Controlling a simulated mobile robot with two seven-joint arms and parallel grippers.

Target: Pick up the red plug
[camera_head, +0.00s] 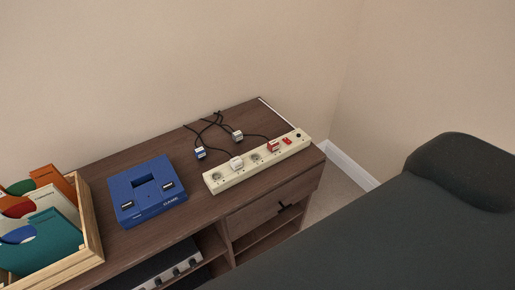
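A red plug (273,146) sits on the cream power strip (217,184), toward its right end, with a black cord running back from it. A white plug (236,163) sits on the strip further left. A blue-and-white plug (200,153) and another whitish plug (238,136) lie on the cabinet top behind the strip, with dark cords. A small red switch (287,141) is on the strip right of the red plug. Neither of my grippers shows in the head view.
The strip rests along the front right of a brown wooden cabinet (119,168). A blue device (146,190) and a wooden crate (92,222) of record sleeves stand to the left. A dark padded seat (400,235) fills the lower right. Walls close the back and right.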

